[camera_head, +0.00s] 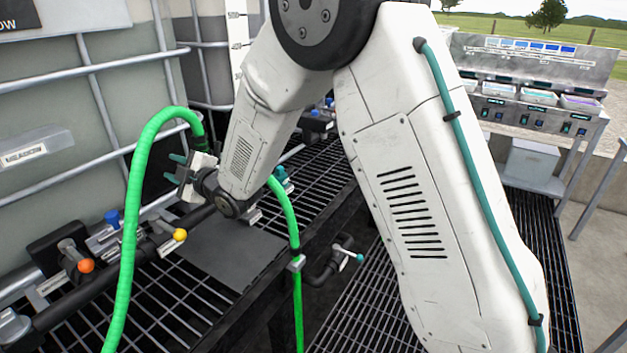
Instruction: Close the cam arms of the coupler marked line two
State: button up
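My gripper (177,168) has teal fingers and points left, high over the pipe manifold in front of the caged tote. I cannot tell whether the fingers are apart or closed. A green hose (130,220) arches up from the bottom left, and its dark end (208,145) comes down right beside my gripper. Whether the gripper touches it is unclear. Fittings with an orange ball (86,266) and a yellow ball (180,235) sit along the black pipe (85,301). I can make out no line-two marking and no cam arms; my arm hides part of the manifold.
A dark plate (225,250) lies on the grating below my gripper. A second stretch of green hose (297,310) hangs over the grating's front edge through a clamp (296,262). A valve with a teal-tipped handle (350,254) juts out there. A bench with trays (537,97) stands back right.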

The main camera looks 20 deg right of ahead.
jog(key=s+d+r+m+g+h, duration=0.2)
jog(key=s+d+m+g+h, duration=0.2)
jog(key=s+d, duration=0.8)
jog(key=s+d+r+m+g+h, duration=0.2)
jog(key=s+d+m+h, duration=0.3)
jog(key=s+d, duration=0.8)
jog(key=shift+s+m+g+h, duration=0.15)
jog(key=shift+m+g+h, duration=0.25)
jog(key=shift+m+g, duration=0.45)
jog(key=shift+r, duration=0.1)
